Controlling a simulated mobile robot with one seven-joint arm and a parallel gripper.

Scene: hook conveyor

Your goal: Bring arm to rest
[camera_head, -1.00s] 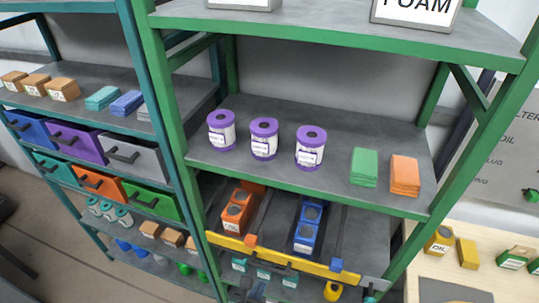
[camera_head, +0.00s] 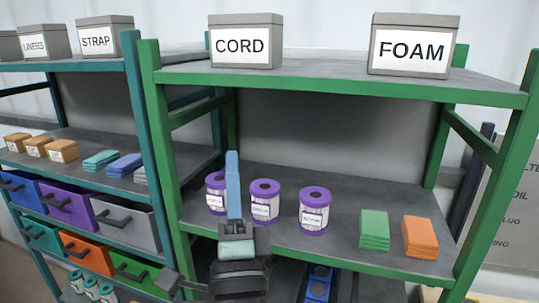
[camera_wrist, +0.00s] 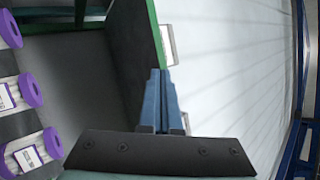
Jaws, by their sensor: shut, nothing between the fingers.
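My gripper (camera_head: 232,160) is in front of the green shelf unit in the head view, with its blue fingers pointing up. The fingers are together with nothing between them. They cover part of the leftmost purple-lidded canister (camera_head: 215,192). In the wrist view my gripper (camera_wrist: 160,78) shows its two blue fingers side by side, with the pale wall behind. My dark wrist and part of my arm show below the fingers in the head view. The rest of my arm is hidden below the frame.
The green shelf (camera_head: 340,215) also bears two more purple canisters (camera_head: 264,200) (camera_head: 313,210), a green stack (camera_head: 374,230) and an orange stack (camera_head: 420,236). CORD (camera_head: 245,60) and FOAM (camera_head: 412,65) boxes stand on top. A teal rack (camera_head: 135,120) with drawers is at left.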

